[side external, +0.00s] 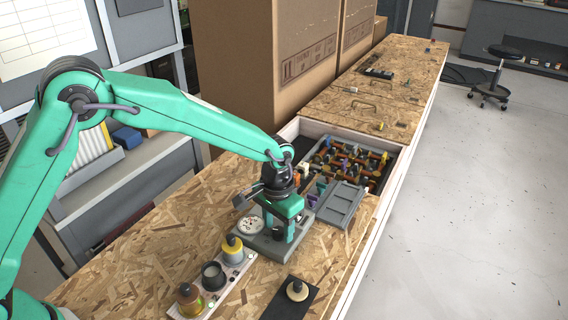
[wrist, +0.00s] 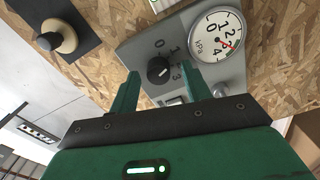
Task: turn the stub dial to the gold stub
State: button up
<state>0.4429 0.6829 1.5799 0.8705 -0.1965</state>
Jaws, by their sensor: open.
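The dial is a round black knob (wrist: 158,70) on a grey panel (wrist: 137,50), which also shows in the side view (side external: 262,247). The figures 0, 1 and 3 show around the knob, and a small light mark sits on its right side. A white kPa gauge (wrist: 217,37) with a red needle is on the same panel. My gripper (wrist: 161,69) is open, with a green finger on either side of the knob; whether they touch it I cannot tell. In the side view my gripper (side external: 284,236) is low over the panel and hides the knob. I cannot make out a gold stub.
A pale strip holding several round-topped pieces (side external: 233,250) lies beside the panel. A tray of orange and dark parts (side external: 393,152) and a grey slab (side external: 341,203) lie behind. Cardboard boxes (side external: 262,60) stand at the back.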

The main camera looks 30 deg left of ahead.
aim_at(278, 229)
notch_tip(278, 229, up, 7)
jog(key=shift+r, duration=0.3)
dwell(0.5)
jog(key=shift+a+r, duration=0.2)
jog(key=shift+r, duration=0.05)
jog(key=s+a+r+n+t, duration=0.1)
jog(key=s+a+r+t, duration=0.2)
jog(key=s+a+r, duration=0.8)
jog(key=s+a+r+n+t, duration=0.1)
jog(key=s+a+t, duration=0.1)
jog(key=s+a, duration=0.8)
jog(key=s, duration=0.3)
jog(key=shift+s+a+r+n, duration=0.25)
jog(key=shift+a+r+n, duration=0.15)
